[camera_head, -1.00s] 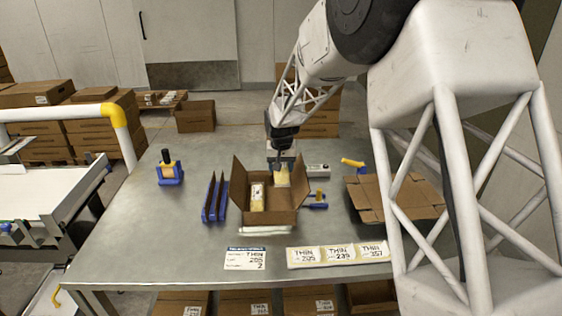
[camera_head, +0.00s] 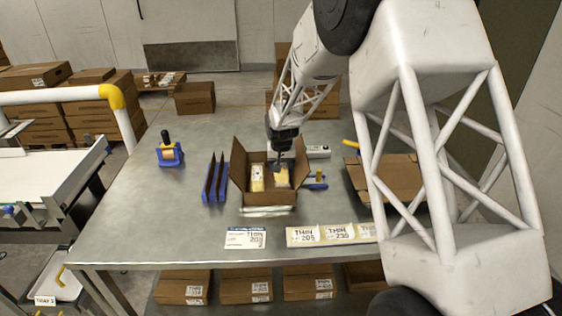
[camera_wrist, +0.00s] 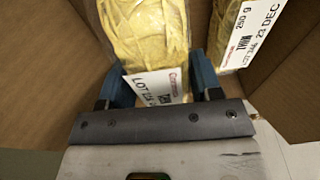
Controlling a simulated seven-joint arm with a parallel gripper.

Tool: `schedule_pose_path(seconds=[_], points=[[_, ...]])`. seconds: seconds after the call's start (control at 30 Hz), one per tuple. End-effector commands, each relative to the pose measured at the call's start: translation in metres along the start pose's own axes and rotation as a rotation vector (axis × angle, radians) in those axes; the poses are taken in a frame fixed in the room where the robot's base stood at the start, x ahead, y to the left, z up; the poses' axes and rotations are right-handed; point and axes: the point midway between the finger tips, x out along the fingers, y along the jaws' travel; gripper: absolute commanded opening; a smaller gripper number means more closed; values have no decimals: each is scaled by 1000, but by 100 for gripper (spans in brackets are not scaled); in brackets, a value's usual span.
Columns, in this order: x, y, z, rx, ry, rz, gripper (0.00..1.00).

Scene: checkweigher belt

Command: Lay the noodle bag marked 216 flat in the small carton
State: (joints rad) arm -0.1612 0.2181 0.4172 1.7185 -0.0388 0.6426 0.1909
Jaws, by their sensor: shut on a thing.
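The small carton (camera_head: 268,198) stands open on the steel table, flaps up. My gripper (camera_head: 279,164) reaches down into the carton's right half. It is shut on the end of another yellow noodle bag (camera_head: 281,178). In the wrist view this bag (camera_wrist: 145,35) stretches away between the blue fingers (camera_wrist: 155,90), its label partly hidden, with LOT and digits like 216. Whether it touches the carton floor is unclear.
A flattened carton (camera_head: 385,178) lies to the right. Label cards (camera_head: 325,235) lie in front. The table's left part is clear.

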Motion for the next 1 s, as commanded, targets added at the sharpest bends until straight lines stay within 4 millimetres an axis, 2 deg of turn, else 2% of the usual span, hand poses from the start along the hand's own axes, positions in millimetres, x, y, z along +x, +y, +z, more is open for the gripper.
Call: schedule_pose_path(seconds=[0.53, 0.57, 0.7, 0.73, 1.0], points=[[7, 0, 1, 0, 1, 0, 27], [7, 0, 1, 0, 1, 0, 63], [7, 0, 1, 0, 1, 0, 85], [7, 0, 1, 0, 1, 0, 88], [7, 1, 1, 0, 0, 0, 88]])
